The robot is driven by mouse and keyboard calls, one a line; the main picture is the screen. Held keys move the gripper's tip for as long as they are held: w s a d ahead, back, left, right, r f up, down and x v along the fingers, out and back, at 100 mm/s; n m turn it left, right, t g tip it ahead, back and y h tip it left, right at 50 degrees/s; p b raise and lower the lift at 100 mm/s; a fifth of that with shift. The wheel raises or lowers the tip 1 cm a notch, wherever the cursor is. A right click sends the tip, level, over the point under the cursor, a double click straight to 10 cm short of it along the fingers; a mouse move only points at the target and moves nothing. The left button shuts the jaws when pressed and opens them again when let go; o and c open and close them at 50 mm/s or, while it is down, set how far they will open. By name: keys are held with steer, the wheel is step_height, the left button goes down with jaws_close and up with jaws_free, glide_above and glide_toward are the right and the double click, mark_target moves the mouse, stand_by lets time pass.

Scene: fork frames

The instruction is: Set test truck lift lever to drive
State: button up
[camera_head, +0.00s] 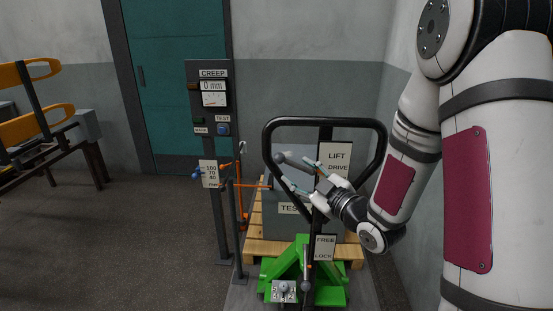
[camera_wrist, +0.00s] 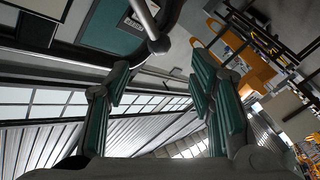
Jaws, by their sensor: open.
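The green test truck (camera_head: 272,272) stands with its black loop handle (camera_head: 300,121) upright. A plate (camera_head: 337,157) on the handle reads LIFT above and DRIVE below. A grey lever with a rounded knob (camera_head: 280,157) points left inside the loop, its knob near the height of the LIFT word. Its other end is partly hidden by my gripper. The rod and ball knob also show in the wrist view (camera_wrist: 159,45). My gripper (camera_head: 300,176) is open, with teal-padded fingers. In the wrist view the knob lies just ahead of the gap between the fingertips (camera_wrist: 160,68); contact is not clear.
A wooden pallet (camera_head: 256,248) carries a grey TEST block (camera_head: 281,226). A lower plate reads FREE LOCK (camera_head: 325,248). A gauge post labelled CREEP (camera_head: 212,73) and an orange-armed stand (camera_head: 240,205) are left of the truck. The right wall is close to my arm.

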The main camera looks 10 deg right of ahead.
mark_target(283, 161)
steer(key=x, duration=1)
steer(key=shift+w+a, duration=0.1)
steer(key=shift+w, duration=0.2)
steer(key=shift+c, duration=0.3)
